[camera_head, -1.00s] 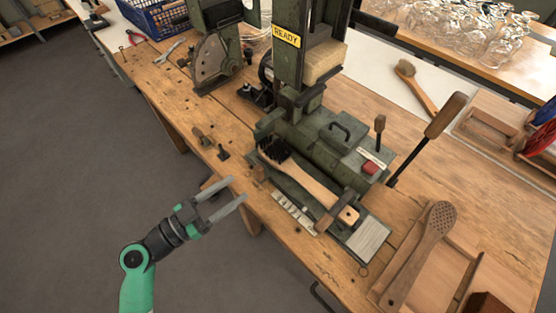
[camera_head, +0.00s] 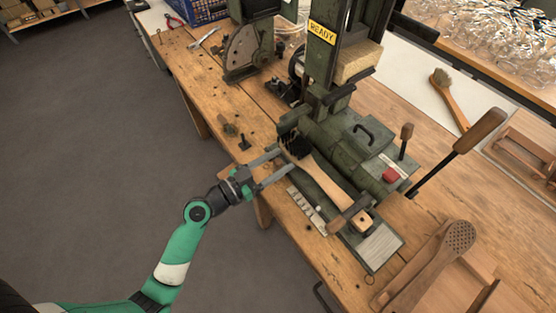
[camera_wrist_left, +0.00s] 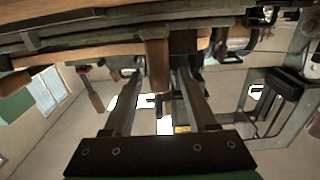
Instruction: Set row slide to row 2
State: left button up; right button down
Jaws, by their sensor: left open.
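The green tufting machine (camera_head: 345,150) stands on the wooden bench with a yellow READY sign (camera_head: 322,33). A wooden brush with dark bristles (camera_head: 297,144) lies on its front carriage. A pale marked scale strip (camera_head: 307,211) runs along the carriage's front edge; its marks are too small to read, so I cannot tell the row. My left gripper (camera_head: 285,161) is open, its fingers reaching over the bench edge close to the bristle end of the brush. In the left wrist view (camera_wrist_left: 158,75) a brown wooden piece shows between the fingers; I cannot tell whether they touch it. My right gripper is not in view.
A long black lever with a wooden grip (camera_head: 480,130) rises right of the machine. A perforated wooden paddle (camera_head: 428,262) lies at the bench's front right. A toothed quadrant (camera_head: 243,58) stands farther left. The floor in front is clear.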

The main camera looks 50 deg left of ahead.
pick_arm(q)
jog(key=shift+w, duration=0.1)
grip_shut()
dwell(1.4)
